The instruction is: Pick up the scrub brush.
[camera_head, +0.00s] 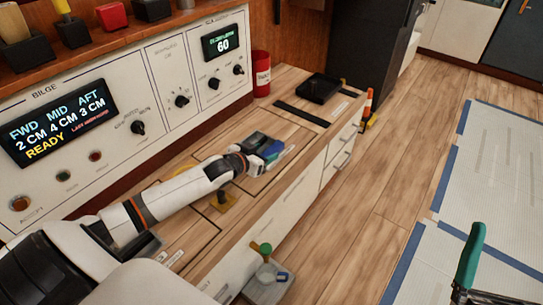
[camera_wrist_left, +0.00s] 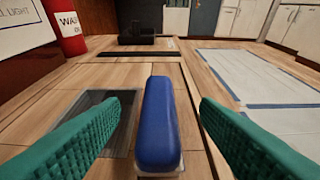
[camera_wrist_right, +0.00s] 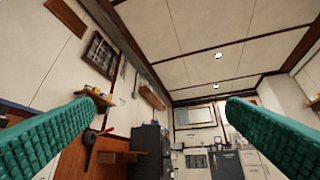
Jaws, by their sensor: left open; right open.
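The scrub brush (camera_wrist_left: 161,128) has a long blue back with a thin pale edge below it. It lies on the wooden counter, lengthwise between the fingers of my open left gripper (camera_wrist_left: 165,105), with a gap on both sides. In the head view the brush (camera_head: 272,149) is partly hidden by my left gripper (camera_head: 270,152), which is low over the counter. My right gripper is open and empty in its wrist view (camera_wrist_right: 162,103), facing the ceiling and far wall. One green finger of it shows at the lower right of the head view.
A dark recessed panel (camera_wrist_left: 98,105) lies left of the brush. A black tray (camera_head: 318,89) and red can (camera_head: 261,74) stand farther along the counter (camera_head: 291,108). The bilge panel (camera_head: 75,125) rises behind. The floor to the right is open, with taped white sheets (camera_head: 495,165).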

